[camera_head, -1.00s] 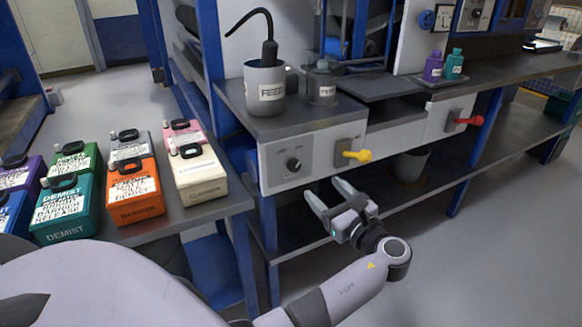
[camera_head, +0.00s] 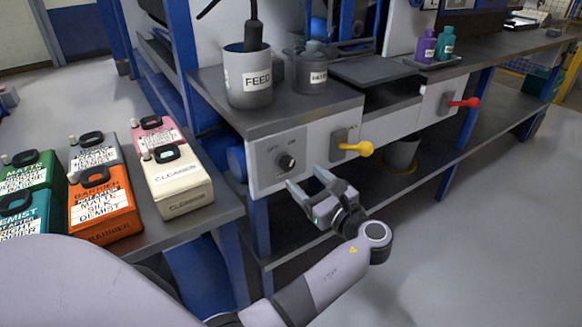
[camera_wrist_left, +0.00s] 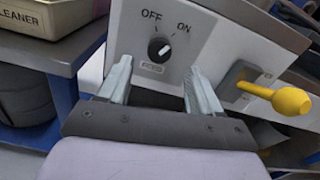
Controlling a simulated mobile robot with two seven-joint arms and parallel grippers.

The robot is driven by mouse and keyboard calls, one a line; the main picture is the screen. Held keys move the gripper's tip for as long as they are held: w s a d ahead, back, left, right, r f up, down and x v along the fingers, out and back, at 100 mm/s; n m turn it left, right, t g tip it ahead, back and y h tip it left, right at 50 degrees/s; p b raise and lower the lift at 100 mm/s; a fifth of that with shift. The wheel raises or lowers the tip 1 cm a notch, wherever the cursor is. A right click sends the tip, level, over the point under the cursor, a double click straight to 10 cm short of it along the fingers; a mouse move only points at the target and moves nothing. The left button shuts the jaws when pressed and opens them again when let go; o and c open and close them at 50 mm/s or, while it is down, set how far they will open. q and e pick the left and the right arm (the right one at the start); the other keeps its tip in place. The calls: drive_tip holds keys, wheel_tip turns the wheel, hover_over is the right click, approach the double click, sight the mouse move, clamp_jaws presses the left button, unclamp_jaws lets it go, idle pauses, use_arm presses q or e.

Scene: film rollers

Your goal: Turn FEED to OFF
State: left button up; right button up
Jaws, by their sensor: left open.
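The FEED knob (camera_head: 286,163) is a small round black knob on a pale panel (camera_head: 262,170) at the bench front. In the left wrist view the knob (camera_wrist_left: 159,49) sits below the words OFF and ON, and its white mark appears to lean toward ON. A small label under it is too blurred to read surely. My left gripper (camera_head: 315,178) is open and empty, just right of and below the knob. In the wrist view the fingertips (camera_wrist_left: 157,75) lie either side of and below the knob, apart from it. My right gripper is not in view.
A yellow-handled lever (camera_head: 355,149) sticks out right of the knob, close to my gripper. A red-handled lever (camera_head: 463,103) is farther right. A FEED pot (camera_head: 248,90) stands on the bench above. Several containers, including a cream cleaner one (camera_head: 180,190), crowd the left table.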

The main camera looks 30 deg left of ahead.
sight(290, 165)
use_arm(q)
drive_tip(key=b+x, duration=0.1)
drive_tip(key=x, duration=0.5)
drive_tip(key=c, duration=1.1)
